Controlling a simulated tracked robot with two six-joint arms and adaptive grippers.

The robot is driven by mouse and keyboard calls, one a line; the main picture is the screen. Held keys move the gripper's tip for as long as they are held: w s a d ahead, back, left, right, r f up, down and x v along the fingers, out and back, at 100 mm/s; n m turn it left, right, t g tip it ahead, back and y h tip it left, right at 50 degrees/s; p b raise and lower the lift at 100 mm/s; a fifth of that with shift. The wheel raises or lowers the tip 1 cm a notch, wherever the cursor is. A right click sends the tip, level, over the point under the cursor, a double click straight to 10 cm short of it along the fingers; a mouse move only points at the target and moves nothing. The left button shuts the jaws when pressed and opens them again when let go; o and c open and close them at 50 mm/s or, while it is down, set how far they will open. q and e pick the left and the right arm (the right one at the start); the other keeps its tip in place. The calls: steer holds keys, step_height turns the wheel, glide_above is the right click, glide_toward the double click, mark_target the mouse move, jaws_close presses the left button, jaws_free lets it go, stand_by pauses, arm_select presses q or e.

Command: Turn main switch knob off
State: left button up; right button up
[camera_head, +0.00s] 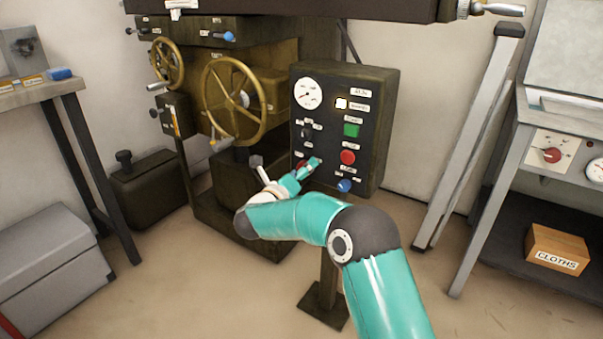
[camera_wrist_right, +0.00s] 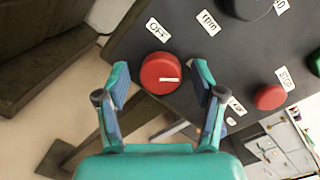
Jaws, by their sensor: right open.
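The main switch knob is a round red knob (camera_wrist_right: 158,72) on the dark control panel (camera_head: 375,125), with a white pointer mark. In the wrist view the mark points right, and an "OFF" label (camera_wrist_right: 158,31) sits above the knob. My right gripper (camera_wrist_right: 161,80) is open, one finger on each side of the knob; I cannot tell whether they touch it. In the head view the right gripper (camera_head: 308,171) is at the panel's lower left and hides most of the knob. My left gripper is not in view.
A red button (camera_head: 348,157) labelled "STOP" in the wrist view, a green button (camera_head: 352,130) and a blue knob (camera_head: 345,185) sit close by on the panel. A brass handwheel (camera_head: 233,100) stands left of it.

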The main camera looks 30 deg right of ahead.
steer(key=shift+c, duration=0.2)
steer(key=c, duration=1.1)
steer(key=n+g+p, duration=0.1)
steer(key=n+p, duration=0.6)
steer(key=n, duration=0.1)
steer(key=n+p, duration=0.7)
steer(key=n, duration=0.2)
steer(key=shift+a+f+g, duration=0.1)
steer(key=shift+f+g, duration=0.1)
steer(key=shift+g, duration=0.2)
steer(key=shift+p, duration=0.3)
steer(key=shift+f, duration=0.1)
